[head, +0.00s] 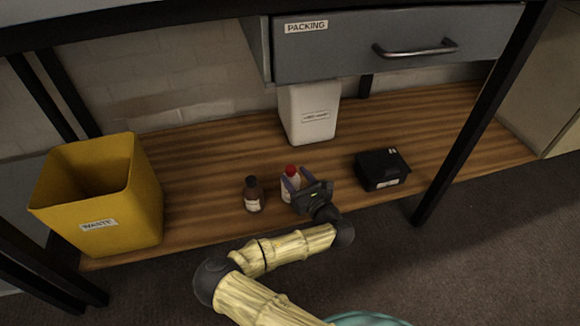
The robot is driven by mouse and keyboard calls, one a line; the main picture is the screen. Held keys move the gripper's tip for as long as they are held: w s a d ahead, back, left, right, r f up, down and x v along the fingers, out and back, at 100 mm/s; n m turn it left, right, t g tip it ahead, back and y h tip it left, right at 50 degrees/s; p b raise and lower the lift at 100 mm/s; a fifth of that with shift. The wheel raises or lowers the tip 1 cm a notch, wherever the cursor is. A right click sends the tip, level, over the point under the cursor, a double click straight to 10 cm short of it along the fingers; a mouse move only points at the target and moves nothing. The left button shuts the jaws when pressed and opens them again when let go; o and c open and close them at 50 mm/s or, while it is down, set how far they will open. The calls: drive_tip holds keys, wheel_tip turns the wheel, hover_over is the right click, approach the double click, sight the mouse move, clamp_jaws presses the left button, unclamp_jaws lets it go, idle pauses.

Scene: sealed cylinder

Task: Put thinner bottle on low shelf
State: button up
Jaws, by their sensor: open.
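A pale bottle with a red cap (289,188) stands upright on the low wooden shelf (210,170). My gripper (295,179) is at this bottle, its open fingers on either side of it near the top. The gripper hides the bottle's right side. Whether the fingers touch it I cannot tell. A brown bottle with a dark cap and pale label (253,196) stands upright just to the left on the same shelf. Both labels are too small to read, so I cannot tell by print which is the thinner bottle.
A yellow waste bin (105,200) stands at the shelf's left end. A white container (310,115) is at the back, below the grey packing drawer (400,45). A black box (382,170) sits to the right. A dark table leg (475,120) rises at the right front.

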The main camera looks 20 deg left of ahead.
drive_tip(key=shift+v, duration=1.25)
drive_tip(key=shift+s, duration=0.1)
drive_tip(key=w+d+f+m+g+h, duration=0.1)
drive_tip(key=w+d+m+h, duration=0.1)
drive_tip(key=d+m+h, duration=0.9)
drive_tip(key=w+d+f+m+g+h, duration=0.15)
drive_tip(key=d+m+h, duration=0.35)
drive_tip(key=d+m, duration=1.15)
drive_tip(key=s+r+m+g+y, duration=0.3)
drive_tip(key=s+r+m+g, duration=0.4)
drive_tip(key=s+r+m, duration=0.8)
drive_tip(key=s+d+m, duration=0.1)
drive_tip(key=s+m, duration=0.1)
drive_tip(key=s, duration=0.2)
drive_tip(key=shift+s+r+m, duration=0.15)
drive_tip(key=shift+s+m, duration=0.2)
